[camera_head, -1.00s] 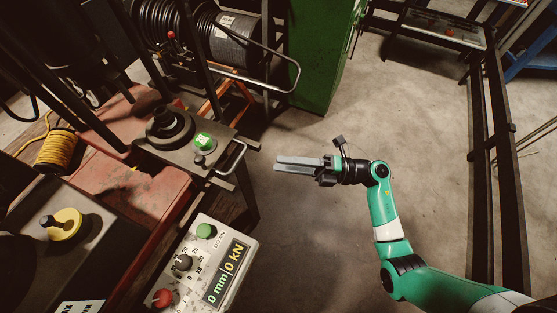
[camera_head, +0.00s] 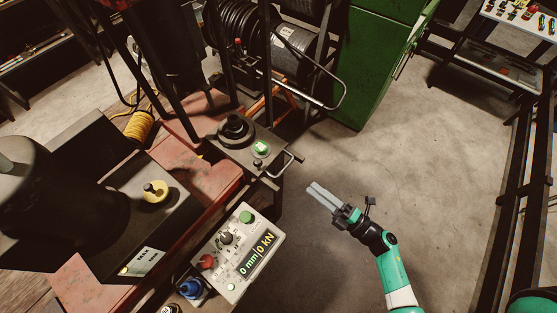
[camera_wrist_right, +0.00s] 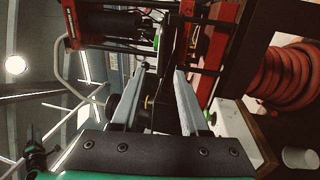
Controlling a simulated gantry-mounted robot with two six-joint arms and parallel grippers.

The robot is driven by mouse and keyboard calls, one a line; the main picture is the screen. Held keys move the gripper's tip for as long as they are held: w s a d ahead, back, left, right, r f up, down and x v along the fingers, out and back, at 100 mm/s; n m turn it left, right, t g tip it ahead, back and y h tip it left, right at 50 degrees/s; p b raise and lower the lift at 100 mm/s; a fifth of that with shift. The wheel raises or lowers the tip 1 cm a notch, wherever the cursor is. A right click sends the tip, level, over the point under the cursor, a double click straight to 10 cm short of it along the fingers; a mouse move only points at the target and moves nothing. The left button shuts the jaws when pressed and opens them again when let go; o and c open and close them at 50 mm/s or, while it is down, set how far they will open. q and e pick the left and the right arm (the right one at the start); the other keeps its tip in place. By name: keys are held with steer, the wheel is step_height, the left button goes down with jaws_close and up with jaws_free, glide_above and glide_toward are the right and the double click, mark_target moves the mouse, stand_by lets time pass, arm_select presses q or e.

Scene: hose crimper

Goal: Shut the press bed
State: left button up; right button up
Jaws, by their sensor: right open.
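My left gripper is not seen.
A control box (camera_head: 237,255) with green and red knobs reads 0 mm and 0 kN, below the bed. A green cabinet (camera_head: 375,60) and a hose reel (camera_head: 245,35) stand behind. The floor (camera_head: 420,160) right of the machine is clear.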

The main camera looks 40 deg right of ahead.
mark_target(285, 167)
steer(key=x, duration=1.1)
steer(key=shift+w+a, duration=0.1)
steer(key=shift+w, duration=0.2)
jaws_close()
stand_by(0.9)
